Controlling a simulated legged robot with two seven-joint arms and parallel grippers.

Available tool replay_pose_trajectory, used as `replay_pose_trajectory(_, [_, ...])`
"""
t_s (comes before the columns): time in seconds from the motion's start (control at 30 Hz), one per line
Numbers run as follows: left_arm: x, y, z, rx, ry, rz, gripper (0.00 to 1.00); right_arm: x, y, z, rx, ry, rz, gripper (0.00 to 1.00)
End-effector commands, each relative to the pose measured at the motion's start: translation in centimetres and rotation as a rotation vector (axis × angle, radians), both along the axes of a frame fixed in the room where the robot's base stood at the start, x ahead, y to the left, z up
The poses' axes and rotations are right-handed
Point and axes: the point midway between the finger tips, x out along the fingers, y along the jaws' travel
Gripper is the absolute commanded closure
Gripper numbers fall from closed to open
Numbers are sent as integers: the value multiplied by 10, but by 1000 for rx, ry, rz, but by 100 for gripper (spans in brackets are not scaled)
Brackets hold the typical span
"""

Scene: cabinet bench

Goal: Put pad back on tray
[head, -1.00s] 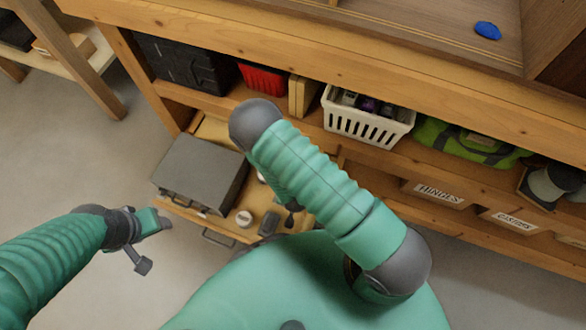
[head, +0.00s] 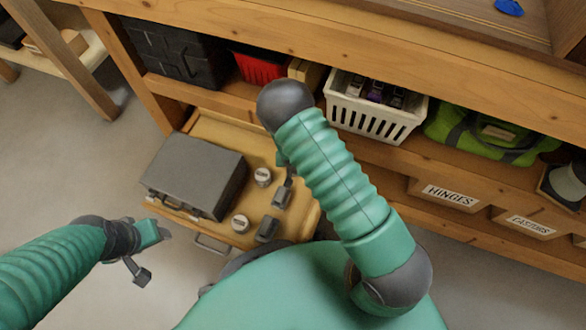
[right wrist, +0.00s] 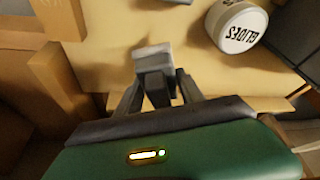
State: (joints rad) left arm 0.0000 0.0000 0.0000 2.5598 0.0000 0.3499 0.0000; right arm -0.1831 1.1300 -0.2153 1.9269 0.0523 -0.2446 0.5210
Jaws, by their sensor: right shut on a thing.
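The tray (head: 215,127) is a pulled-out wooden board with a front handle, low under the bench. My right gripper (head: 288,178) is over its right part, partly hidden behind my arm in the head view. In the right wrist view my right gripper (right wrist: 152,85) is shut on a small grey block with a pale face, seemingly the pad (right wrist: 153,56). I cannot tell whether the block touches the tray. Dark blocks (head: 268,229) show at the tray's right front. My left gripper (head: 150,253) is open and empty, left of the tray.
A grey case (head: 195,172) fills the tray's left side. Two round jars (head: 262,176) stand beside it; one in the wrist view (right wrist: 237,27) reads GLIDES. The shelf above holds a black box (head: 170,52), a red bin (head: 262,68) and a white basket (head: 375,110).

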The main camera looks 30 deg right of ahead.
Motion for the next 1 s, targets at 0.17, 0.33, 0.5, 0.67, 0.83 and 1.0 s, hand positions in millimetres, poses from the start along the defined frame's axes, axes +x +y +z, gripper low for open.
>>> replay_pose_trajectory(0.17, [0,0,-30,0,1,0,43,0,0,-40,0,1,0,99])
replay_pose_trajectory(0.33, [0,0,-26,0,0,0,43,0,0,-37,1,0,0,100])
replay_pose_trajectory(0.5, [0,0,-28,0,0,0,43,0,0,-40,1,-1,-1,100])
replay_pose_trajectory(0.67, [0,0,-27,0,0,0,43,0,0,-39,1,1,-1,34])
replay_pose_trajectory(0.83, [0,0,-27,0,0,0,43,-1,0,-39,1,1,-1,33])
replay_pose_trajectory(1.0, [0,0,-26,0,0,0,43,-1,0,-38,1,1,-1,33])
